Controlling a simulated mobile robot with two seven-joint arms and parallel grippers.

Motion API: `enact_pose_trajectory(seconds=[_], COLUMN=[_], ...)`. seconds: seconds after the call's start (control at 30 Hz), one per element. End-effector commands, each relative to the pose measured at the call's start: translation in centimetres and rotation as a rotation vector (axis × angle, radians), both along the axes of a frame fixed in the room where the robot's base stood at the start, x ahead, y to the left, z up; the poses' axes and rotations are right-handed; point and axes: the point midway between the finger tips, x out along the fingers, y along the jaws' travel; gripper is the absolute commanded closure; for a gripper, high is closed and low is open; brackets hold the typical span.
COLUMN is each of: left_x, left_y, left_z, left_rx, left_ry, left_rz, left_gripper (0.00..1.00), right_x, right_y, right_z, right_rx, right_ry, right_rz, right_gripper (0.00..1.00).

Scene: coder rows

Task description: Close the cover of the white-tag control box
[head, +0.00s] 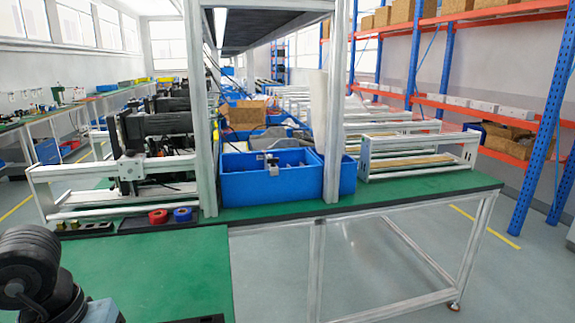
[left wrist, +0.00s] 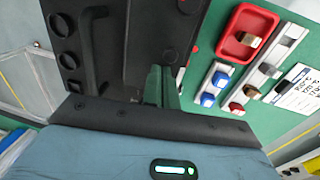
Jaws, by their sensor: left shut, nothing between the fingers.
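My left gripper (left wrist: 160,84) shows in the left wrist view with its fingers together and nothing between them. It is over a dark panel (left wrist: 125,45) with round holes and a raised bar; I cannot tell whether this belongs to a control box. A white card with dark print (left wrist: 298,90) lies at the right of that view, apart from the gripper. No control box with a white tag, and no open cover, can be made out clearly in either view. My right gripper is in neither view.
In the left wrist view, a red tray (left wrist: 232,46) and rails with coloured blocks lie on green. The near green mat (head: 150,270) looks mostly clear.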

Motion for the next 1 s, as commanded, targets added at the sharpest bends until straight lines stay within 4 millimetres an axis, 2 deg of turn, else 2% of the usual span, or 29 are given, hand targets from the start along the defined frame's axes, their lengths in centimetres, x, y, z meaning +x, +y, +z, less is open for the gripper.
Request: enact_pose_trajectory(seconds=[0.43,0.73,1.0], left_x=[0.0,0.0,0.1], left_y=[0.0,0.1,-0.1], left_z=[-0.1,-0.6,1.1], left_rx=[0.0,0.0,0.001], left_ry=[0.0,0.002,-0.004], left_rz=[0.0,0.0,0.001], left_gripper=[1.0,1.0,1.0], right_x=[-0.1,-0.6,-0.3], right_y=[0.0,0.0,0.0], right_z=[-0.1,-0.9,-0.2], right_rx=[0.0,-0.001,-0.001], right_ry=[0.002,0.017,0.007], right_rz=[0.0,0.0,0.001], right_gripper=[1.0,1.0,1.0])
